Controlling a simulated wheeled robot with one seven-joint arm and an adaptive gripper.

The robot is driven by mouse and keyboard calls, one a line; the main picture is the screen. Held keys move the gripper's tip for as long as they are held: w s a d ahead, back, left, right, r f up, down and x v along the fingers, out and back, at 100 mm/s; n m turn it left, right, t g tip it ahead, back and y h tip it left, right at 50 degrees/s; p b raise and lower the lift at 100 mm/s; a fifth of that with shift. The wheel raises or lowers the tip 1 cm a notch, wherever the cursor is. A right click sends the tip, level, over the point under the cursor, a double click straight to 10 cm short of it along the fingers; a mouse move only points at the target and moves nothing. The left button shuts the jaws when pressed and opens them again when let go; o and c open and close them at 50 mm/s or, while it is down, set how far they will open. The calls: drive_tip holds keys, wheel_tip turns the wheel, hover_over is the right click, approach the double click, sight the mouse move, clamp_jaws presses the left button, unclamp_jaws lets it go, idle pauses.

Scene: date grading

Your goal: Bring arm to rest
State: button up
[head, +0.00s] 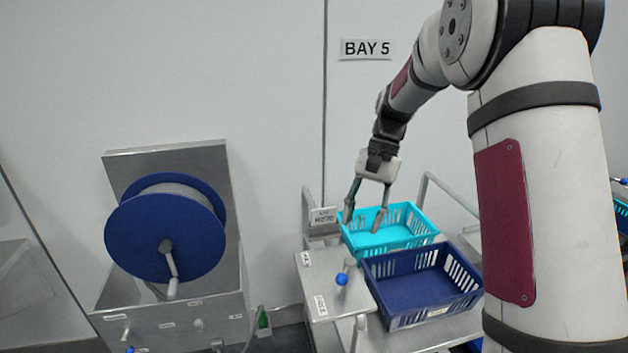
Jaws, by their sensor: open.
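My arm comes in from the upper right and reaches down toward the cart. My gripper (363,216) is open, with nothing between its fingers. It hangs with its fingertips over or just in front of the left part of the turquoise basket (408,239). I cannot tell how far above the basket they are. The basket looks empty where its inside shows. A dark blue basket (420,289) stands in front of it and also looks empty.
A metal box (330,283) with a blue-tipped lever stands left of the baskets. A big blue reel (166,228) on a metal housing stands farther left. Cart rails (450,192) rise behind the baskets. The wall with the BAY 5 sign (366,49) is behind.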

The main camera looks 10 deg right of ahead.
drive_tip(key=s+a+r+n+t+h, duration=0.1)
drive_tip(key=s+a+r+n+t, duration=0.1)
drive_tip(key=s+r, duration=0.45)
drive_tip(key=s+a+r+n+t+h, duration=0.1)
drive_tip(key=s+r+n+t, duration=0.1)
drive_tip(key=s, duration=0.7)
drive_tip(key=s+a+r+n+t+h, duration=0.1)
drive_tip(key=s+a+r+n+t, duration=0.1)
drive_tip(key=s, duration=0.8)
drive_tip(key=shift+r+n+t+h, duration=0.5)
drive_tip(key=shift+n+t, duration=0.3)
drive_tip(key=shift+t, duration=0.3)
